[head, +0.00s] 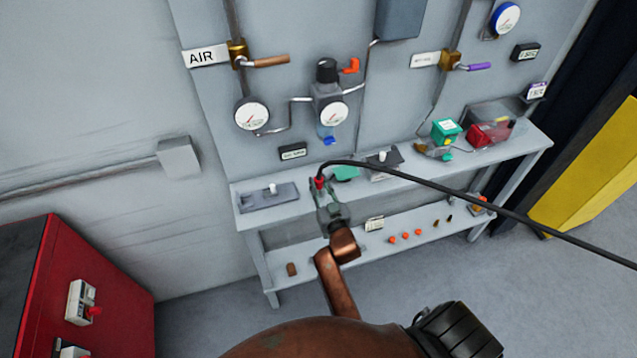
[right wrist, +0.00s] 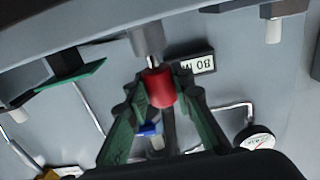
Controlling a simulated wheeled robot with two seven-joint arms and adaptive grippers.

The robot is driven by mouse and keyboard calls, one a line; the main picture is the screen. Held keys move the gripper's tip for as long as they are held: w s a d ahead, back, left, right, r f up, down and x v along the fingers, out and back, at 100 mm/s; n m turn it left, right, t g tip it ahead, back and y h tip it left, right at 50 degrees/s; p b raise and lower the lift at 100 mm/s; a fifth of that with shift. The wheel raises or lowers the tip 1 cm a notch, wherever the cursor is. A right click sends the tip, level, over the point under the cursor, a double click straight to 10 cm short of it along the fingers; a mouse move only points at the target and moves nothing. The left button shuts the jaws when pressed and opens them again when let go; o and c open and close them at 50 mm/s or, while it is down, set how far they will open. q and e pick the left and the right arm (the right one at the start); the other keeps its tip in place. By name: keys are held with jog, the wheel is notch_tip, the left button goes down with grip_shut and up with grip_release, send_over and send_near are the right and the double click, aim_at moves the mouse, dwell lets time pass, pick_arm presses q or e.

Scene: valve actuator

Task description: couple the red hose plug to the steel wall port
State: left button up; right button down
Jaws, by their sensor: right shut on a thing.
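The red hose plug (head: 319,183) is held in my right gripper (head: 325,197) above the wall-side bench, with its black hose (head: 450,189) arching away to the right. In the right wrist view the green-padded fingers are closed around the red plug (right wrist: 159,88). A steel cylindrical fitting (right wrist: 148,41), apparently the steel port, is in line with the plug's narrow end. I cannot tell whether they touch or only overlap in the picture. In the head view my gripper and the plug hide this fitting. My left gripper is not in view.
The grey bench (head: 239,207) holds a plate with a white post (head: 272,188) left of the gripper and another post (head: 382,156) to the right. A green part (head: 346,173) lies close beside the plug. Gauges and a regulator (head: 330,95) are on the wall above.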

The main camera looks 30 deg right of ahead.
jog(key=shift+a+f+b, duration=0.1)
jog(key=shift+f+b, duration=0.4)
jog(key=shift+f, duration=0.4)
jog(key=c, duration=1.7)
grip_release()
jog(key=shift+o, duration=0.5)
